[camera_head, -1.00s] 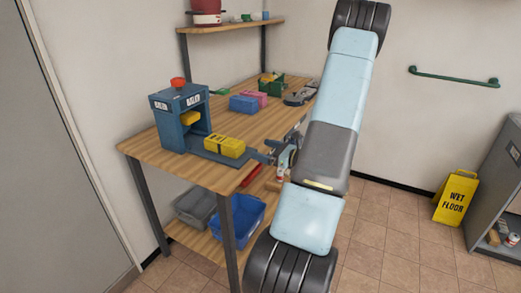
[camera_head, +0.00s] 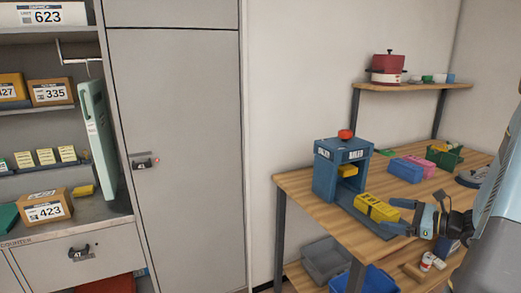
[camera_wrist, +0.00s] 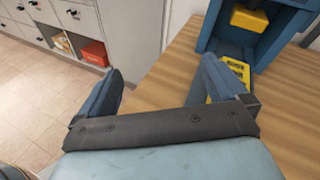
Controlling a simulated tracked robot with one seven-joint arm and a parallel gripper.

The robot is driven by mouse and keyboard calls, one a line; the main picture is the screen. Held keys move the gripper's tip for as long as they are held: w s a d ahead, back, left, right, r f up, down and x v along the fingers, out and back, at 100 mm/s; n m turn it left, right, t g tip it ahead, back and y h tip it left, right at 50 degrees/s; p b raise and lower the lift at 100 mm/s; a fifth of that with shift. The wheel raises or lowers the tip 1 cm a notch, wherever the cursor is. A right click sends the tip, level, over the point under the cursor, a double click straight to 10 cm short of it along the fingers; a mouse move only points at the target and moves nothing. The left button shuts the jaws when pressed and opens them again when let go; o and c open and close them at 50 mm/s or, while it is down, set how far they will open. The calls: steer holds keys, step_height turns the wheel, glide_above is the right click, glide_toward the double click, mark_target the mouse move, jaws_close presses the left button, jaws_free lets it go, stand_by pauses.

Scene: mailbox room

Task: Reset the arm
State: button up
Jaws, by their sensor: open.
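My gripper (camera_head: 428,219) is at the right of the head view, by the front edge of the wooden workbench (camera_head: 302,190). Its blue fingers are apart with nothing between them, as the wrist view also shows (camera_wrist: 165,85). A yellow box with dark markings (camera_head: 376,208) lies on the bench just left of the fingers, at the foot of a blue press-like machine (camera_head: 327,178) with a red button on top. In the wrist view the right finger partly covers the yellow box (camera_wrist: 236,72). Part of my pale arm fills the right edge of the head view.
Blue (camera_head: 405,170) and pink (camera_head: 417,161) blocks and a green bin (camera_head: 444,158) sit farther back on the bench. Grey (camera_head: 325,260) and blue bins are below. A tall grey cabinet (camera_head: 185,200) and shelves with numbered boxes stand left. Tiled floor (camera_wrist: 40,110) lies left in the wrist view.

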steer(key=s+a+r+n+g+h, duration=0.2)
steer(key=s+a+r+n+g, duration=0.25)
steer(key=a+n, duration=0.3)
steer(key=s+a+r+n+g+h, duration=0.2)
steer(key=s+a+r+n+g, duration=0.3)
steer(key=a, duration=0.4)
steer(key=s+r+n+t+h, duration=0.4)
steer(key=s+r+n+h, duration=0.3)
steer(key=s+r+n, duration=0.2)
steer(key=shift+s+a+r+n+h, duration=0.25)
steer(key=shift+s+a+n+h, duration=0.15)
steer(key=shift+s+n, duration=0.7)
steer(key=shift+t, duration=0.25)
steer(key=shift+c, duration=0.4)
